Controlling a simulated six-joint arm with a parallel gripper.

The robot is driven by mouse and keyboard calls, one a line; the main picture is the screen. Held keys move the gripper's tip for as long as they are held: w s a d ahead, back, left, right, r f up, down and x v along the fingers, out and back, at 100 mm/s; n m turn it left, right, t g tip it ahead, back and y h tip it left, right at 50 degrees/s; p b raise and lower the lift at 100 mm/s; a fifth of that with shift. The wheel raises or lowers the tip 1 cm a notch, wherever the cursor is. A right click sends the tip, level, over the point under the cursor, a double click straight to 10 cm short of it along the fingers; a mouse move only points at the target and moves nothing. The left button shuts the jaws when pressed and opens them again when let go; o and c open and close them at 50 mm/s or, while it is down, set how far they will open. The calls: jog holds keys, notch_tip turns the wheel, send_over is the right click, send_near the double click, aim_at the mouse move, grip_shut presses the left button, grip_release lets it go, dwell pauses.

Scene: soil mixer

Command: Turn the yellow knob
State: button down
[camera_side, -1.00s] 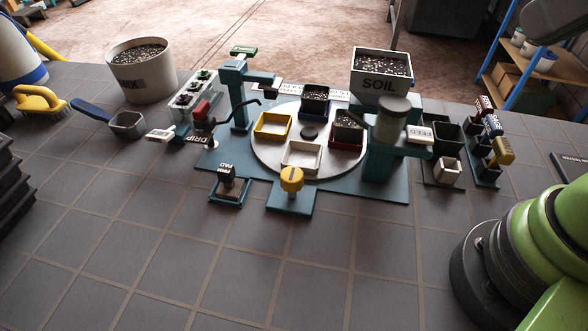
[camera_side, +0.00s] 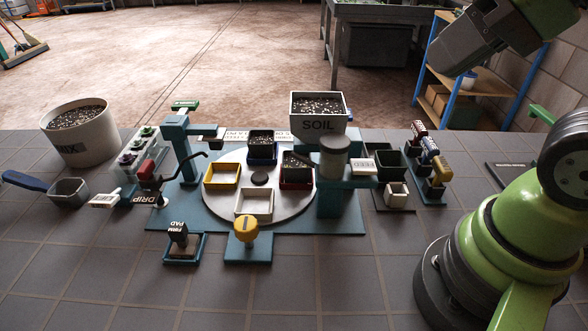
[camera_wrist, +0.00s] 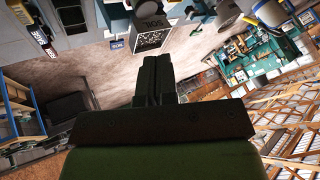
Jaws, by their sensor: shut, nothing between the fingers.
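The yellow knob (camera_side: 245,229) stands upright on a teal base tab (camera_side: 247,252) at the front of the round white turntable (camera_side: 292,206), in the side view. Nothing touches it. I cannot make it out in the wrist view. My gripper (camera_wrist: 157,72) shows in the wrist view with its two dark fingers together and nothing between them. In the side view my arm is at the right, with its raised end at the top right, far from the knob.
The turntable carries yellow, white, blue and dark red trays. A soil hopper (camera_side: 319,107) and a grey cylinder (camera_side: 334,157) rise behind and right of the knob. A stamp on a pad (camera_side: 180,240) sits left of it. The tiles in front are clear.

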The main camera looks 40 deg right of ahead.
jog(key=c, duration=1.8)
grip_release()
jog(key=o, duration=0.4)
jog(key=shift+w, duration=0.1)
jog(key=shift+c, duration=0.2)
jog(key=o, duration=0.8)
jog(key=w+m, duration=0.1)
jog(key=w+a+g, duration=0.1)
jog(key=w+m, duration=0.1)
jog(key=w, duration=0.1)
jog(key=shift+a+r+m+g, duration=0.15)
jog(key=shift+a+m+g, duration=0.15)
jog(key=m+g+h, duration=0.2)
jog(key=m+g, duration=0.4)
jog(key=m, duration=0.5)
send_over(245, 223)
notch_tip(245, 223, down, 17)
jog(key=shift+f, duration=0.1)
notch_tip(245, 223, down, 10)
